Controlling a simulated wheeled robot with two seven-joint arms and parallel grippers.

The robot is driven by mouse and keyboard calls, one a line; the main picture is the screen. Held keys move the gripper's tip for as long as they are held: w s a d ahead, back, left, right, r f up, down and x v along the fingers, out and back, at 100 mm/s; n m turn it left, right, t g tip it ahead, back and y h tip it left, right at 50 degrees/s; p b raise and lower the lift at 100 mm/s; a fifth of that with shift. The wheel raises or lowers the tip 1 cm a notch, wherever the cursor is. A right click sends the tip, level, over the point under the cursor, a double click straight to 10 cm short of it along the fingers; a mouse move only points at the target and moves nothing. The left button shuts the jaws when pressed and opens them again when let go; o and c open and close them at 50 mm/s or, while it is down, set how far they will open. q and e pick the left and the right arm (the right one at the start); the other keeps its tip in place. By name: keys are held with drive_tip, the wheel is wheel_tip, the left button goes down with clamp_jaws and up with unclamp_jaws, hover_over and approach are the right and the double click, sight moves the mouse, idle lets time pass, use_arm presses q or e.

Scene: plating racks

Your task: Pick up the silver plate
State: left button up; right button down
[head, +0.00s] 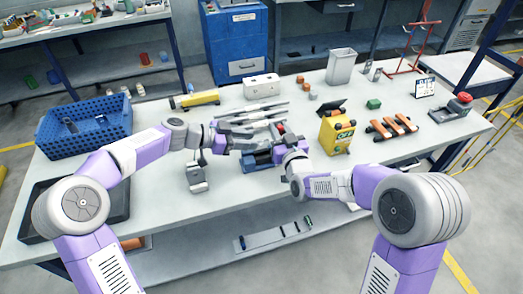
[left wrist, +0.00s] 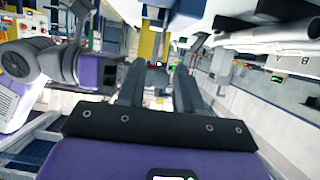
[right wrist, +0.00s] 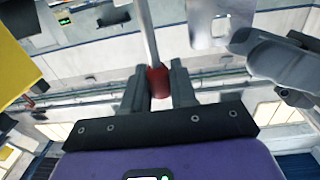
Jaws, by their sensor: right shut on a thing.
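Several long silver pieces (head: 255,108) lie side by side in the middle of the table, beyond my grippers; I cannot tell which is the silver plate. A flat silver piece also shows at the top of the right wrist view (right wrist: 208,22). My right gripper (right wrist: 158,85) is shut on a red handle (right wrist: 157,78) with a thin metal rod running up from it. In the head view, this gripper (head: 281,143) is just right of the blue rack. My left gripper (left wrist: 158,80) has its fingers apart with nothing seen between them; it is left of the blue rack (head: 262,160).
A blue crate (head: 85,130) and a dark tray (head: 118,205) stand at the left. A yellow box (head: 336,133) and orange rollers (head: 392,127) lie to the right. A grey stand (head: 197,178) is near the front. The front right of the table is mostly clear.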

sight(262, 141)
use_arm(q)
drive_tip(key=x, duration=0.5)
drive_tip(key=shift+s+d+r, duration=0.1)
drive_tip(key=shift+r, duration=0.05)
clamp_jaws()
